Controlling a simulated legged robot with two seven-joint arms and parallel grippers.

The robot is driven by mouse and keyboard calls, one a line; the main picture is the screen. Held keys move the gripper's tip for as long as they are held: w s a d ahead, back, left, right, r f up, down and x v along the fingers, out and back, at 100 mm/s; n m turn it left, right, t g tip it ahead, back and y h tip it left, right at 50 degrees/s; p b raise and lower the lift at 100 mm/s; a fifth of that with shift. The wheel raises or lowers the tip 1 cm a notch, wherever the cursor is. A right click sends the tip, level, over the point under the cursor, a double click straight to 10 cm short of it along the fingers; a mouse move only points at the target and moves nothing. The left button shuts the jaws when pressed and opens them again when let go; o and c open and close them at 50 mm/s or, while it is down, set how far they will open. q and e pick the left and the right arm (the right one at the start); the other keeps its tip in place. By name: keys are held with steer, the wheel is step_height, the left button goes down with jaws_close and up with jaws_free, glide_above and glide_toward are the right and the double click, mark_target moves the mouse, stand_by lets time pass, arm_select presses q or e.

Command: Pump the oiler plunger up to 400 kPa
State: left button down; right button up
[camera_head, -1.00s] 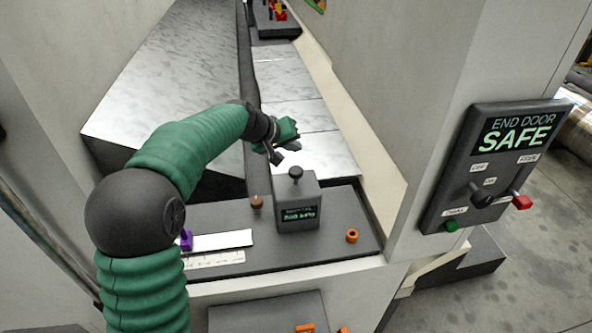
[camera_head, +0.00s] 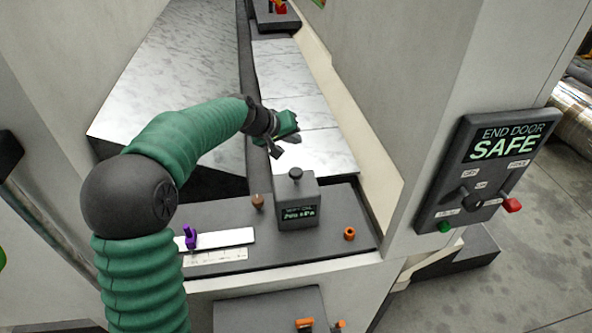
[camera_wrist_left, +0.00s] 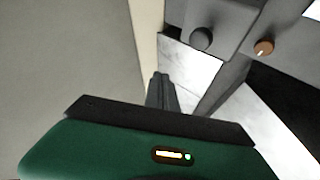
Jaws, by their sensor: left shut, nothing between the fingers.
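The oiler (camera_head: 323,201) is a small dark grey box on the dark ledge. Its black round plunger knob (camera_head: 295,174) stands up on top. The green display (camera_head: 300,213) on its front ends in kPa, but the digits are too blurred to read surely. My left gripper (camera_head: 281,150) is shut and empty, above and beyond the plunger, apart from it. In the left wrist view the shut fingers (camera_wrist_left: 162,92) show in the middle, with the plunger knob (camera_wrist_left: 202,38) above and to their right. My right gripper is not in view.
A brown knob (camera_head: 257,201) stands left of the oiler, and an orange ring-shaped part (camera_head: 349,233) lies right of it. A purple part (camera_head: 190,237) sits by a white strip (camera_head: 228,237). The END DOOR SAFE panel (camera_head: 487,170) is on the right wall. Pale plates lie behind.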

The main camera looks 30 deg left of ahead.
mark_target(297, 171)
arm_select(q)
step_height(297, 171, down, 9)
steer(key=b, duration=0.7)
steer(key=shift+r, duration=0.1)
steer(key=shift+r, duration=0.15)
stand_by(1.4)
steer(key=shift+s+f+b, duration=0.1)
steer(key=shift+f+b, duration=0.3)
steer(key=shift+d+f+b, duration=0.1)
steer(key=shift+f+b, duration=0.95)
steer(key=shift+f, duration=0.1)
stand_by(0.9)
steer(key=shift+r+p, duration=1.15)
steer(key=shift+r, duration=0.45)
steer(key=shift+r, duration=0.1)
